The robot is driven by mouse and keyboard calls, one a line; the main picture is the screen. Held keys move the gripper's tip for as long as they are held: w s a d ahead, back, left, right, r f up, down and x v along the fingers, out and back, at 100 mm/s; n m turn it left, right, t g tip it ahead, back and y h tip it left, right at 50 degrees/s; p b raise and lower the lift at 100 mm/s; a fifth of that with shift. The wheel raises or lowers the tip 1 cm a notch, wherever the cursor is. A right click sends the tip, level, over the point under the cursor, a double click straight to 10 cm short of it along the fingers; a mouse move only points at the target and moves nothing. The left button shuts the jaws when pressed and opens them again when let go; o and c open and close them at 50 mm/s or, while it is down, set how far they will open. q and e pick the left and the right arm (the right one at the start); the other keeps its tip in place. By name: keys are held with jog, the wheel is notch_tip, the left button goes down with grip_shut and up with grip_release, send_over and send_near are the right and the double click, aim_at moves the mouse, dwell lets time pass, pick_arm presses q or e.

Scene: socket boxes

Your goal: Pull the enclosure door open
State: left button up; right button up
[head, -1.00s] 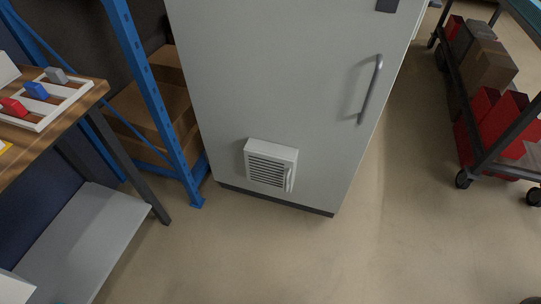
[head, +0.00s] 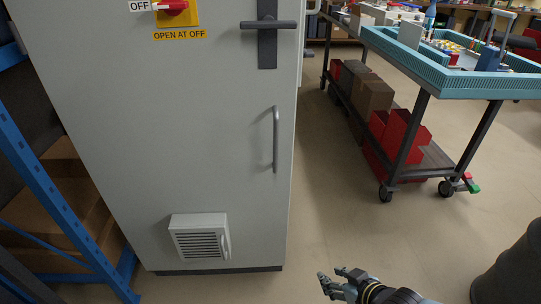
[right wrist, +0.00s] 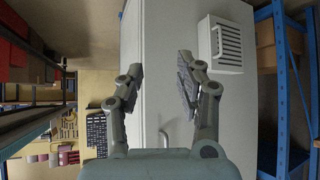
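The grey enclosure door (head: 150,130) stands in front of me and looks closed. A vertical pull handle (head: 276,140) is on its right side, and a dark lever latch (head: 268,26) sits above it with its lever horizontal. A red rotary switch (head: 172,8) on a yellow plate is at the top, by an "OFF" label. My right gripper (head: 331,277) is low, right of the door and apart from it. In the right wrist view its fingers (right wrist: 160,73) are spread and empty before the enclosure. What seems to be the pull handle (right wrist: 163,139) shows behind the gripper, partly hidden. My left gripper is out of view.
A louvred vent box (head: 199,237) protrudes from the lower door. A blue rack (head: 50,200) with cardboard boxes stands close on the left. A wheeled cart (head: 437,165) with red bins and a teal-edged top stands on the right. The floor between is clear.

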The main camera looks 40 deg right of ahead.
jog(key=w+d+r+t+b, duration=0.25)
jog(key=w+r+t, duration=0.35)
jog(key=w+r, duration=0.75)
jog(key=n+t+y+b, duration=0.1)
jog(key=t+y+b, duration=0.1)
jog(key=b, duration=0.1)
send_near(277, 148)
jog(key=w+b, duration=0.2)
jog(key=w, duration=0.1)
jog(key=w+b, duration=0.2)
jog(key=w, duration=0.1)
jog(key=w+f+b, duration=0.1)
jog(key=w, duration=0.2)
jog(key=shift+a+b, duration=0.2)
jog(key=shift+b, duration=0.2)
jog(key=shift+w+r+b, duration=0.15)
jog(key=shift+w+b, duration=0.4)
jog(key=shift+b, duration=0.1)
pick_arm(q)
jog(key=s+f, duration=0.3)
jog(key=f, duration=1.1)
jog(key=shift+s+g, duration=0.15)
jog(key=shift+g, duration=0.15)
pick_arm(e)
jog(key=shift+w+r, duration=0.2)
jog(key=shift+w, duration=0.05)
grip_shut()
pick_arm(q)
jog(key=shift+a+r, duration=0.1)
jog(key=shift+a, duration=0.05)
